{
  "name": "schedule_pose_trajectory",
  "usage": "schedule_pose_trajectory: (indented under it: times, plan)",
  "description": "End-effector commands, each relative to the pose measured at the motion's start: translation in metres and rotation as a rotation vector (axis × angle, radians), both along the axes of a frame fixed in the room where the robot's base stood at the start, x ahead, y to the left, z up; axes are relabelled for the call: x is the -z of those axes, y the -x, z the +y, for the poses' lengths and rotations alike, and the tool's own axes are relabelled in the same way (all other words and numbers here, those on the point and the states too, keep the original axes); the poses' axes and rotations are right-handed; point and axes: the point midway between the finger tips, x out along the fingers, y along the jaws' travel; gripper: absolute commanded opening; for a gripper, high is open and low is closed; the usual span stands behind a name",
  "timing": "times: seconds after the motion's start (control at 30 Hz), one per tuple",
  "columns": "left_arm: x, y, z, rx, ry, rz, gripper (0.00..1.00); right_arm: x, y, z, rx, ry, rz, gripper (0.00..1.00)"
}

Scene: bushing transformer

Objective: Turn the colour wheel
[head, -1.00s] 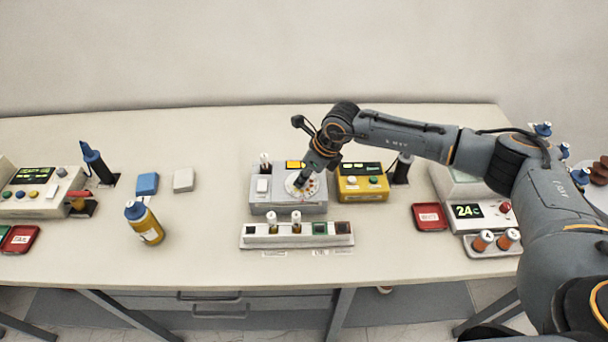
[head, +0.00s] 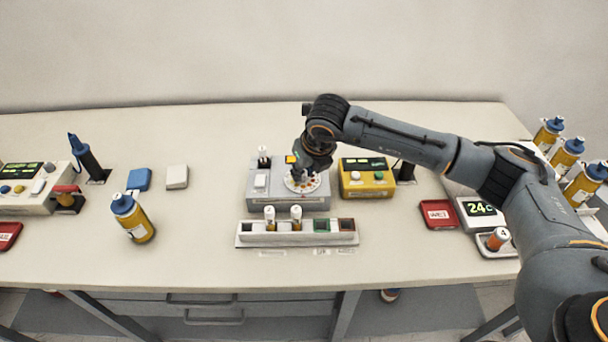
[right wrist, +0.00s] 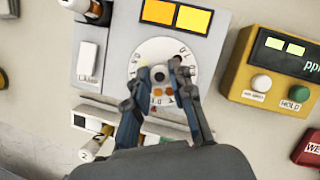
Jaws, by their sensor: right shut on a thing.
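The colour wheel (head: 303,181) is a white disc with coloured dots on top of a grey device (head: 262,199). In the right wrist view the wheel (right wrist: 178,52) shows markings around its rim and a knob at its centre. My right gripper (right wrist: 158,76) is over the wheel with its two fingers on either side of the centre knob, shut on it. In the head view the right gripper (head: 303,168) comes down onto the wheel from above and hides its far part. The device's orange and yellow display (right wrist: 176,15) is lit. My left gripper is not in view.
A white rack (head: 280,239) with vials stands just in front of the device. A yellow meter (head: 366,178) sits close to its right. A yellow bottle with a blue cap (head: 134,220) stands to the left. The front of the table is clear.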

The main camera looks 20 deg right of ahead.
Motion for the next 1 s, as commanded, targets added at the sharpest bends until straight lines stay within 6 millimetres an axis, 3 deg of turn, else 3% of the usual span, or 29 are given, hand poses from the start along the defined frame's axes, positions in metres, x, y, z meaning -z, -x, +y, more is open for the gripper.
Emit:
schedule_pose_trajectory:
  times: [0.57, 0.6, 0.67, 1.0]
  plan:
    - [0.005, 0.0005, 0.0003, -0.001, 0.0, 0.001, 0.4, -0.0008, -0.0001, 0.0001, 0.035, 0.0, 0.0, 0.0]
    - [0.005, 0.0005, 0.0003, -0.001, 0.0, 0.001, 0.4, -0.0007, -0.0001, 0.0001, 0.035, 0.0, 0.0, 0.31]
    - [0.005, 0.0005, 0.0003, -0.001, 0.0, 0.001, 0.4, -0.0007, -0.0001, 0.0001, 0.035, 0.0, 0.0, 0.43]
    - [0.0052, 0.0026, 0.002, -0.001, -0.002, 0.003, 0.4, -0.0018, 0.0004, 0.0001, 0.035, 0.0, 0.0, 0.45]
